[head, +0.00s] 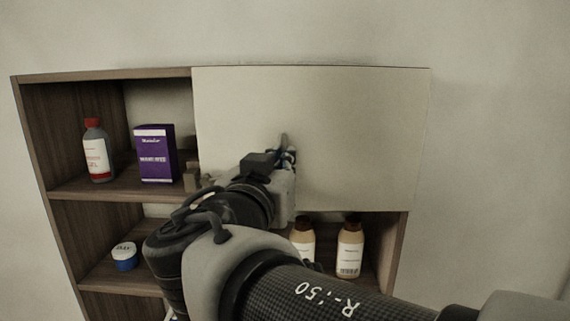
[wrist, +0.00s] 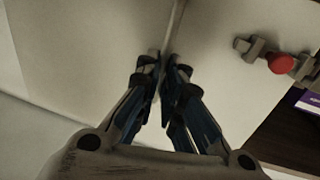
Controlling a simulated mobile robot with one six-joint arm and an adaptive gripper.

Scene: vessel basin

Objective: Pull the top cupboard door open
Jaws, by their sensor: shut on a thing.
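The top cupboard door (head: 350,120) is a plain pale panel at the upper right of a wooden shelf unit. It looks flush with the unit; no gap shows at its visible edges. Its slim handle (head: 284,141) stands near the door's middle and shows as a thin bar in the wrist view (wrist: 176,22). My gripper (head: 285,157) is shut on the handle; in the wrist view both fingertips (wrist: 164,62) close around the bar. My arm hides part of the door's lower left.
A latch-like fitting with a red knob (wrist: 280,63) sits near the door's edge. Left open shelves hold a red-capped bottle (head: 96,152), a purple box (head: 155,154) and a blue-and-white jar (head: 125,256). Brown-capped bottles (head: 350,249) stand below the door. Bare wall (head: 500,150) is at right.

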